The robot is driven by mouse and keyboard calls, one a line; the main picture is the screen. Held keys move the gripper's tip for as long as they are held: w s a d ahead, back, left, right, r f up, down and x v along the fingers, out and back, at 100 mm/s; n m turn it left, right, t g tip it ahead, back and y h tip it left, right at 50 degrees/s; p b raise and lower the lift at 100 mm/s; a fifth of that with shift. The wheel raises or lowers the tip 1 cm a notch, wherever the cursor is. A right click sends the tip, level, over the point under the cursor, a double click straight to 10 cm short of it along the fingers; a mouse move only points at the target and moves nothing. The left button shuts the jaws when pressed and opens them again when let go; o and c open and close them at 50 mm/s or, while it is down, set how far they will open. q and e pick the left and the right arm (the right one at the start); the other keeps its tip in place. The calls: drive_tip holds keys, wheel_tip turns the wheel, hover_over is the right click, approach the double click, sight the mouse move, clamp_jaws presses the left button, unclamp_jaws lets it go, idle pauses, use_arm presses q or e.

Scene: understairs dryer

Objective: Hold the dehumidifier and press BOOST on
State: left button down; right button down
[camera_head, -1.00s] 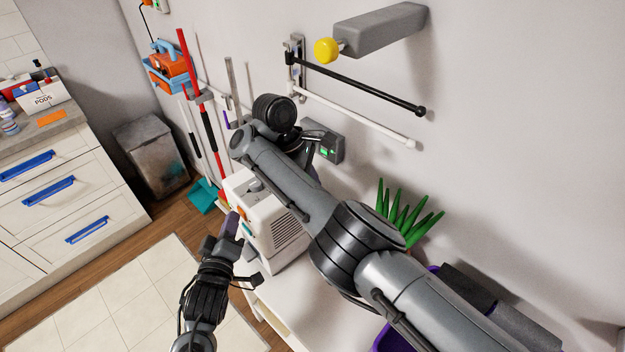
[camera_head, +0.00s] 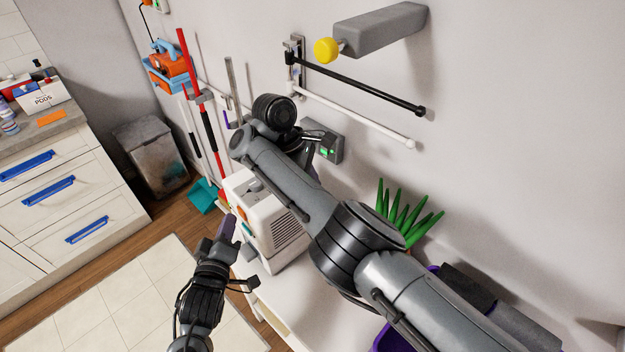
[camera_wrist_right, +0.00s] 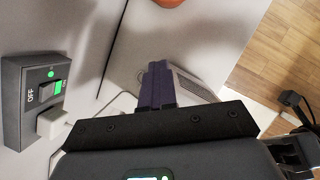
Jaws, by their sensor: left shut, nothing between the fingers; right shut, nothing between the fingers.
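The white dehumidifier (camera_head: 283,232), with a side grille, stands on a low white surface. Small coloured controls show on its front, too small to read; my right arm covers part of it. My left gripper (camera_head: 229,226) is shut and empty, its purple fingertips close to the dehumidifier's front; I cannot tell whether they touch. My right gripper (camera_wrist_right: 157,84) is shut and empty in the right wrist view, with the grilled dehumidifier (camera_wrist_right: 192,86) beyond its fingers. In the head view it is mostly hidden by my arm. No BOOST label is readable.
A dark wall switch box (camera_wrist_right: 30,92) with an OFF marking, green light and white plug (camera_wrist_right: 52,123) is left in the wrist view; it also shows in the head view (camera_head: 331,143). A green plant (camera_head: 402,217) and wall rails (camera_head: 365,88) are nearby.

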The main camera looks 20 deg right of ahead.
use_arm(q)
drive_tip(key=shift+a, duration=0.15)
use_arm(e)
drive_tip(key=shift+a, duration=0.1)
use_arm(q)
drive_tip(key=shift+s+a, duration=0.3)
drive_tip(key=shift+a, duration=0.6)
drive_tip(key=shift+s+a, duration=0.25)
drive_tip(key=shift+a, duration=0.7)
drive_tip(key=shift+s+a, duration=0.3)
drive_tip(key=shift+a, duration=0.6)
use_arm(e)
drive_tip(key=c, duration=1.4)
unclamp_jaws()
drive_tip(key=shift+a, duration=0.1)
